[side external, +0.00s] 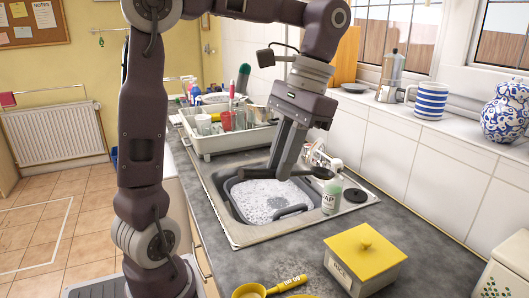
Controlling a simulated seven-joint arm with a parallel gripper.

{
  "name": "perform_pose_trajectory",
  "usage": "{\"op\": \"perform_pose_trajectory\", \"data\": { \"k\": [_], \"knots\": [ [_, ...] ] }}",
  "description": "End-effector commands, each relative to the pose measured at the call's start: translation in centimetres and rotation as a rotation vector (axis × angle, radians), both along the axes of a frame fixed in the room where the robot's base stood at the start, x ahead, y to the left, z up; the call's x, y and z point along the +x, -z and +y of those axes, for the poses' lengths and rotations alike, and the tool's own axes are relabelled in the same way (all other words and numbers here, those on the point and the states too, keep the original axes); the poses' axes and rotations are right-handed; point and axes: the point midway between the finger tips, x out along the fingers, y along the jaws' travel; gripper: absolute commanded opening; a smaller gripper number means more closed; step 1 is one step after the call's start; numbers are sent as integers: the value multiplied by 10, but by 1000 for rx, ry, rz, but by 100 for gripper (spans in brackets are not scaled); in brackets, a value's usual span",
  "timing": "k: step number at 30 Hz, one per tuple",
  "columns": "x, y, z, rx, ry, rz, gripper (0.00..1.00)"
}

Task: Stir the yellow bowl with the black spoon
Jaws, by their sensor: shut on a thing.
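My gripper (284,172) points down over the soapy sink and is shut on a dark, spoon-like thing. This black spoon (319,173) lies roughly level across the fingers, with its wider end to the right and its thin end to the left. It appears to be above the suds. A yellow, round, bowl-like thing (249,291) sits at the counter's front edge, cut off by the frame. A yellow handle-like piece extends from it to the right. I cannot tell whether this is the yellow bowl. My gripper is well behind it and apart from it.
A grey tub (292,211) with suds sits in the metal sink (232,232). A soap bottle (332,195) stands right of my gripper. A full dish rack (214,145) is behind left. A yellow lidded box (364,261) stands on the front counter. Counter around the box is partly clear.

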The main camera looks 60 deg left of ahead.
Motion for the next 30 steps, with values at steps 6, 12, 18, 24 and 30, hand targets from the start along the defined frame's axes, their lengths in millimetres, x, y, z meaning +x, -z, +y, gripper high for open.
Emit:
{"op": "perform_pose_trajectory", "data": {
  "k": [6, 12, 18, 24, 30],
  "knots": [
    [-15, 1, -91, -3, -163, 244, 0],
    [-46, -2, -154, -23, -257, 425, 0],
    [-70, -4, -187, -34, -265, 524, 0],
    [-73, 22, -191, -35, -266, 559, 0],
    [-73, 45, -191, -39, -264, 572, 0]
  ]
}}
